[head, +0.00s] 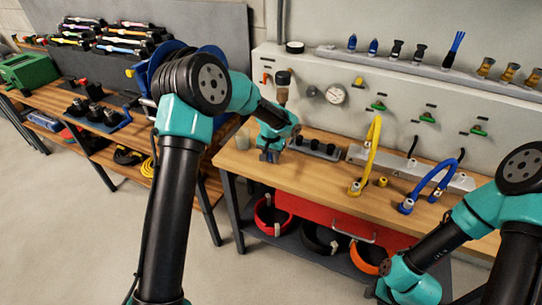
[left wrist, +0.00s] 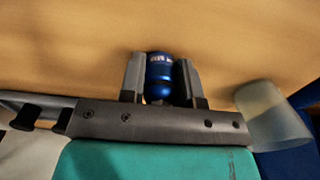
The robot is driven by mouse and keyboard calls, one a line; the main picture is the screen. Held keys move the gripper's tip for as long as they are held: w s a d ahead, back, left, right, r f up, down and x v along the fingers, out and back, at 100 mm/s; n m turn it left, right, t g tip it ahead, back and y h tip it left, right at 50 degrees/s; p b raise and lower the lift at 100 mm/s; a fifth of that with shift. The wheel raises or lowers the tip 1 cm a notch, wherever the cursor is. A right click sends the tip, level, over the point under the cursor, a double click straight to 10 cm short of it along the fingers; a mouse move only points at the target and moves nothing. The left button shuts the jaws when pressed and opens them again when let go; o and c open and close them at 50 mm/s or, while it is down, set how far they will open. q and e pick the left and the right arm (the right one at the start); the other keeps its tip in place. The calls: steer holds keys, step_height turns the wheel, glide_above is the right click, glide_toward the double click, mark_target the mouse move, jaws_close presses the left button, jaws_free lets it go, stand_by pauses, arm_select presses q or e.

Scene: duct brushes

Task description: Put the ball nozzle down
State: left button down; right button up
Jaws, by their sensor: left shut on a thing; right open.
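The ball nozzle (left wrist: 160,76) is a small blue metallic piece, seen in the left wrist view between the two grey fingers of my left gripper (left wrist: 160,80). The gripper is shut on it, close over the wooden bench top. In the head view, my left gripper (head: 269,156) is low over the left end of the bench; the nozzle is too small to make out there. Whether the nozzle touches the wood cannot be told. My right arm's wrist is at the bottom right of the head view, and its fingers do not show.
A translucent cup (left wrist: 272,115) stands beside my left gripper. A dark rack (head: 316,148) is to its right on the bench (head: 320,185). Yellow (head: 367,155) and blue (head: 433,185) hoses stand further right. Bare wood lies in front of the rack.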

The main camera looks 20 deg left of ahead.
arm_select(q)
steer(key=c, duration=0.8)
jaws_free()
steer(key=shift+f, duration=0.1)
step_height(320, 180, up, 12)
steer(key=shift+r, duration=0.2)
steer(key=shift+o, duration=0.3)
